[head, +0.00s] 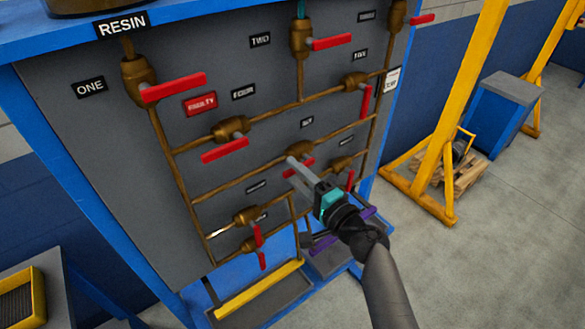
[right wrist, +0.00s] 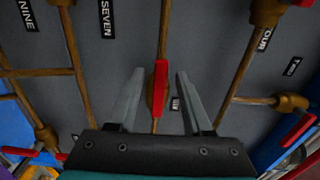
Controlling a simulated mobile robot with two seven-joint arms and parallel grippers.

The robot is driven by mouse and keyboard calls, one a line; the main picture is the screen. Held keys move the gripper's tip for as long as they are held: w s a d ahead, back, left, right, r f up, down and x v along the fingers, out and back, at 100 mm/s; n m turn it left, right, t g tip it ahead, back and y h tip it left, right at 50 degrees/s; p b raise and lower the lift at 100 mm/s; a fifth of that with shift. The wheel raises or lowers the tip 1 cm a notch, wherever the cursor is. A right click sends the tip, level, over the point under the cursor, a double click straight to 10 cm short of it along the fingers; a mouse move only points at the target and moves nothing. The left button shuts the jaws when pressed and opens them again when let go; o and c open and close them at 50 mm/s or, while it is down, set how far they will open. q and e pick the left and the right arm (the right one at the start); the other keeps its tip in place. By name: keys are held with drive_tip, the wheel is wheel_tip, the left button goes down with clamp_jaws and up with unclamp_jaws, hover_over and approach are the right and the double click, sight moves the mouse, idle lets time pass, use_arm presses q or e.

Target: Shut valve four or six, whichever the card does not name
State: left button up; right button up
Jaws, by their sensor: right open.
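Valve six (right wrist: 160,82) has a red lever that lies along its brown pipe in the right wrist view. Its small label (right wrist: 174,103) is beside it. In the head view its lever (head: 307,162) is partly hidden by my right gripper (head: 289,166). That gripper is open, one finger on each side of the lever, with gaps showing. Valve four (head: 230,130) is up and left, its red lever (head: 225,150) roughly along its pipe. A white card (head: 391,80) hangs at the panel's right edge; its text is too small to read. My left gripper is out of view.
Other red-lever valves surround these, including valve one (head: 172,87) and valve two (head: 331,42). A red tag (head: 200,105) seems to read FAULTY. A yellow frame (head: 448,130) stands right of the panel. Open grey floor (head: 500,240) is at lower right.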

drive_tip(key=shift+w+a, duration=0.45)
drive_tip(key=shift+w, duration=0.1)
clamp_jaws()
idle(1.2)
